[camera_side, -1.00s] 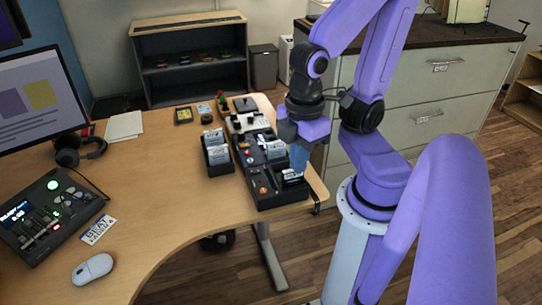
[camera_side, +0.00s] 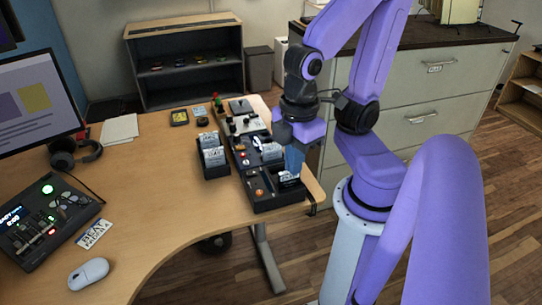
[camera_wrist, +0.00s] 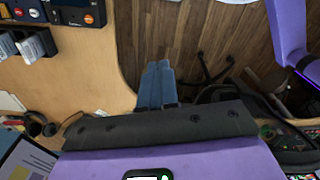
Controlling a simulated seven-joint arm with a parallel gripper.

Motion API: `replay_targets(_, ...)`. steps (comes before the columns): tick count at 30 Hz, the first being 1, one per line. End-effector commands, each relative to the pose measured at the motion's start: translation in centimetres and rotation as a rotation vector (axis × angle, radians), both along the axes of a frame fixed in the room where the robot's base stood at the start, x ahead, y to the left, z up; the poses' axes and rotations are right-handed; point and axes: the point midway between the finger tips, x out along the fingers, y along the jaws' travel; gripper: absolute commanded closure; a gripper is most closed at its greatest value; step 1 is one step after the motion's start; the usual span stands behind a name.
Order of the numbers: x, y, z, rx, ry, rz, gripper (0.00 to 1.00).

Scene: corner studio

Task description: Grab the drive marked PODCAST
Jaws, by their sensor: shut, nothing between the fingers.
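Several drives with white labels are in view, and I cannot read PODCAST on any of them. One group stands in a small black rack (camera_side: 203,165) on the desk. Another white-labelled drive (camera_side: 287,181) lies in the near end of the long black tray, partly behind my fingers. My gripper (camera_side: 293,170) is shut and empty, pointing down beside that drive in the side view; I cannot tell the exact gap. In the wrist view the blue fingers (camera_wrist: 156,85) are together with nothing between them, and the labelled drives (camera_wrist: 37,46) show at upper left.
The long black tray (camera_side: 262,205) has other gear in its compartments. A mixer (camera_side: 42,220), a mouse (camera_side: 88,273), headphones (camera_side: 75,152) and a monitor (camera_side: 35,98) occupy the left of the desk. The wooden desk (camera_side: 150,190) is clear in the middle. Drawers (camera_side: 420,105) stand behind my arm.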

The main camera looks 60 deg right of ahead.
Motion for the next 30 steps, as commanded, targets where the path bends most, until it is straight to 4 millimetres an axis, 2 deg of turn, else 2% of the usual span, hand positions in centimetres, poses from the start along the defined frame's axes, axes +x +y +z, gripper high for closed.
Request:
replay_targets(1, 0.0, 0.0, 0.0, 0.0, 0.0, 0.0, 1.0)
replay_targets(2, 0.0, 0.0, 0.0, 0.0, 0.0, 0.0, 0.94)
replay_targets(9, 0.0, 0.0, 0.0, 0.0, 0.0, 0.0, 0.15)
replay_targets(10, 0.0, 0.0, 0.0, 0.0, 0.0, 0.0, 0.06)
replay_targets(11, 0.0, 0.0, 0.0, 0.0, 0.0, 0.0, 0.0)
replay_targets(18, 0.1, 0.0, 0.0, 0.001, 0.001, -0.005, 0.0)
replay_targets(22, 1.1, 0.2, -0.7, 0.012, 0.004, -0.067, 0.0)
replay_targets(26, 3.8, 0.4, -2.1, 0.044, 0.005, -0.215, 0.0)
replay_targets(30, 7.7, -0.1, -4.1, 0.087, -0.006, -0.419, 0.0)
